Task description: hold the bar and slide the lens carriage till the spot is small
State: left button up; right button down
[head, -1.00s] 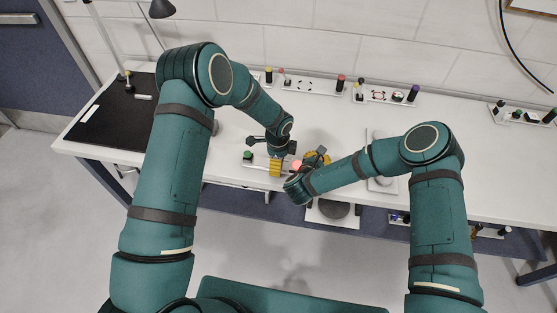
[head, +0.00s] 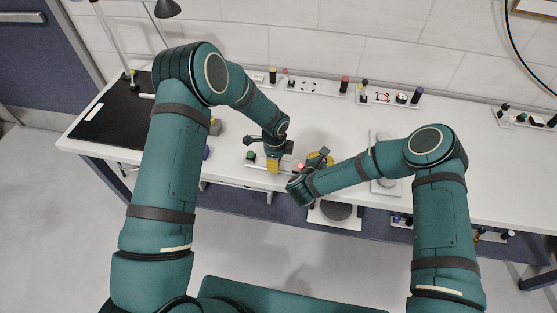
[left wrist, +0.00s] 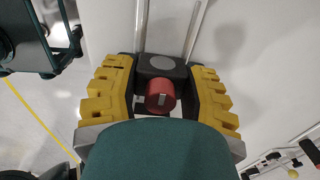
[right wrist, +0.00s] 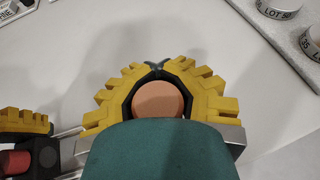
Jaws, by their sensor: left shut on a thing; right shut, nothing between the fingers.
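My left gripper (head: 272,166) is shut on a dark block (left wrist: 150,66) with a grey disc on top. Two pale rods run from this block, up the left wrist view. A red knob (left wrist: 160,96) sits at the block, between the yellow fingers. My right gripper (right wrist: 157,72) is shut with its fingertips together. A round salmon-coloured knob (right wrist: 158,99) shows in the hollow behind the tips; I cannot tell whether the fingers touch it. In the head view my right gripper (head: 318,160) is right of the left one. I cannot make out the lens or spot.
A green-topped post (head: 250,155) stands just left of my left gripper. White strips with small coloured posts (head: 310,85) line the back of the table. A black mat (head: 115,118) lies at the left. A round grey disc (head: 336,210) is below the front edge.

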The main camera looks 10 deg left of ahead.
pick_arm(q)
jog(key=o, duration=1.3)
jog(key=r, duration=1.2)
jog(key=shift+s, duration=0.4)
